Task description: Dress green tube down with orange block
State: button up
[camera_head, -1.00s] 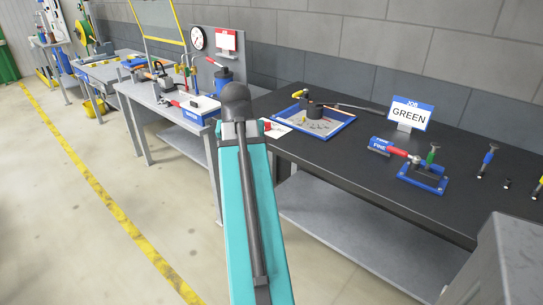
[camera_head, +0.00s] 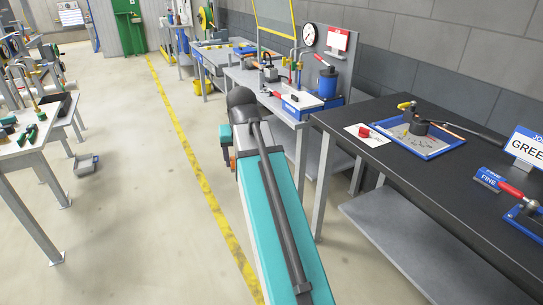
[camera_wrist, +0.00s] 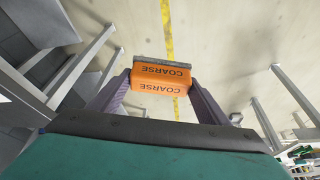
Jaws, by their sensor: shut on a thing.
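In the wrist view my gripper (camera_wrist: 160,84) is shut on an orange block (camera_wrist: 152,86) marked COARSE, with a dark grey face at its far edge. The block is held clear above the floor. The blue fixture (camera_head: 523,219) with a red-handled clamp (camera_head: 512,191) is cut off at the right edge. The green tube seen there earlier is out of frame.
On the black bench (camera_head: 400,160) are a blue FINE block (camera_head: 488,179), the job sign reading GREEN (camera_head: 527,146) and a blue-rimmed tray (camera_head: 452,147). A grey bench (camera_head: 226,72) stands beyond. A left table (camera_head: 38,142) holds small green items.

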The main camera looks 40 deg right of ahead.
jog(key=w+a+f+n+y, duration=0.1)
jog(key=w+a, duration=0.3)
jog(key=a, duration=0.8)
jog(key=w+a+n+y, duration=0.1)
jog(key=w+a+n, duration=0.3)
jog(key=a, duration=0.9)
jog(key=shift+f+n+t, duration=0.3)
jog(key=shift+f, duration=0.1)
